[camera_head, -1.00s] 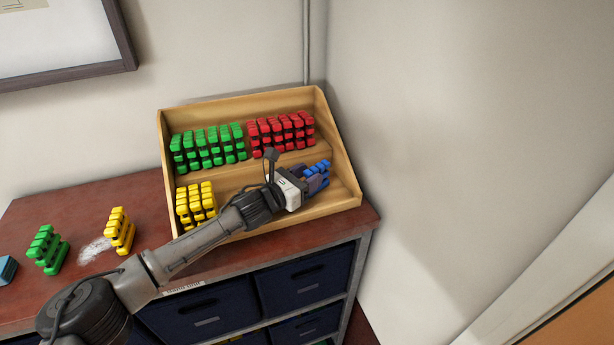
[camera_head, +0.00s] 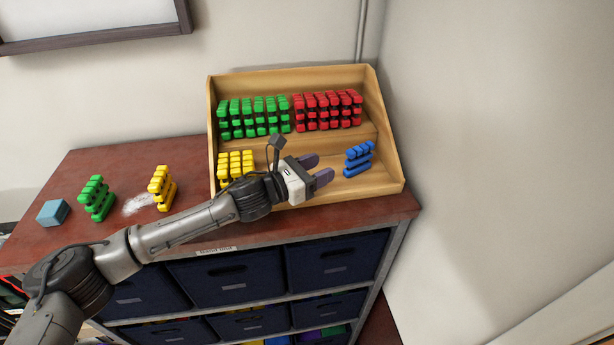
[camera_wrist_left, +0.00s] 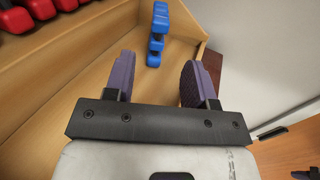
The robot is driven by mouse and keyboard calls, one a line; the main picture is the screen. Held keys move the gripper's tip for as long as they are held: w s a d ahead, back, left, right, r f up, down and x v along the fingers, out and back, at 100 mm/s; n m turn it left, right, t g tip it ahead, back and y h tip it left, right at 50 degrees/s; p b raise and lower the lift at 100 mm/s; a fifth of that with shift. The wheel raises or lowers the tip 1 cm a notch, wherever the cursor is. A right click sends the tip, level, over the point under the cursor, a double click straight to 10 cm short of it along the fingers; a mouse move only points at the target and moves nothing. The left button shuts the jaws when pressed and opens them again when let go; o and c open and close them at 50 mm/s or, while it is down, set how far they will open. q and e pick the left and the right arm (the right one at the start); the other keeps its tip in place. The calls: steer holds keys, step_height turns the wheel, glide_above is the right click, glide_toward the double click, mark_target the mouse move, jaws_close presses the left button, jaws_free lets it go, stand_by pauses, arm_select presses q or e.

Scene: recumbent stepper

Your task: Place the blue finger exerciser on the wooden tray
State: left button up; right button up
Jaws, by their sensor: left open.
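The blue finger exerciser (camera_head: 358,158) stands on the lower step of the wooden tray (camera_head: 393,150), at its right end. It also shows in the left wrist view (camera_wrist_left: 157,35), just beyond and between my fingertips. My left gripper (camera_head: 318,169) is open and empty, its purple fingers pointing at the exerciser from the left, with a gap between them. In the left wrist view the left gripper (camera_wrist_left: 157,75) has its two fingers wide apart with bare wood between them.
Green exercisers (camera_head: 254,117) and red exercisers (camera_head: 327,110) fill the upper step. Yellow ones (camera_head: 235,165) stand on the lower step at left. A loose green exerciser (camera_head: 96,198), a yellow one (camera_head: 162,188) and a blue block (camera_head: 53,212) sit on the cabinet top. A wall rises at right.

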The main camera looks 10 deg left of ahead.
arm_select(q)
steer(key=shift+v, duration=1.45)
